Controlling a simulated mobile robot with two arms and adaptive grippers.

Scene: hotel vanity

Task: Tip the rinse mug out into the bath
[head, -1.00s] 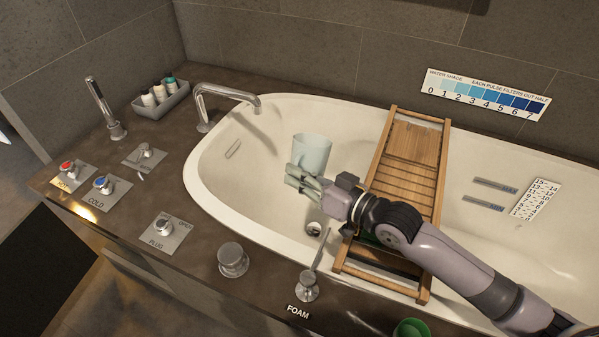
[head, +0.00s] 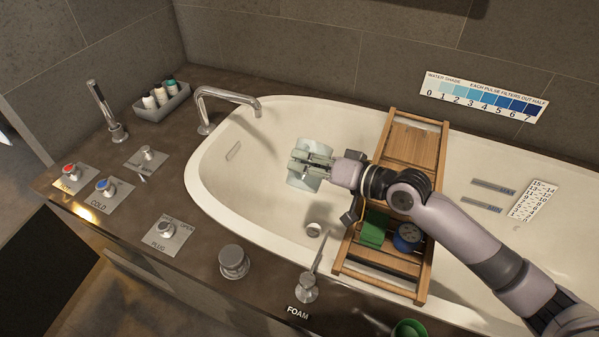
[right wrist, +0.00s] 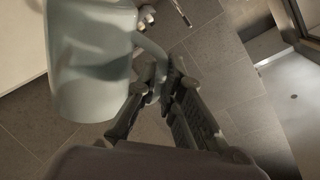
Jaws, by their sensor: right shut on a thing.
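The pale blue-grey rinse mug (head: 304,183) is over the bath (head: 258,200), left of the wooden caddy. My right gripper (head: 312,160) is shut on its handle, and its fingers cover the mug's middle in the head view. The mug looks tipped onto its side; I cannot see its inside or any water leaving it. In the right wrist view the mug (right wrist: 92,60) fills the left side, with its handle between the fingers (right wrist: 160,85). The bath floor below shows no clear water. My left gripper is not in view.
The wooden caddy (head: 410,165) spans the bath, holding a green item (head: 374,228) and a blue round item (head: 408,237). The spout (head: 228,95) stands at the back left. Knobs and the foam lever (head: 307,288) line the front ledge. A green cup (head: 410,328) is at the bottom edge.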

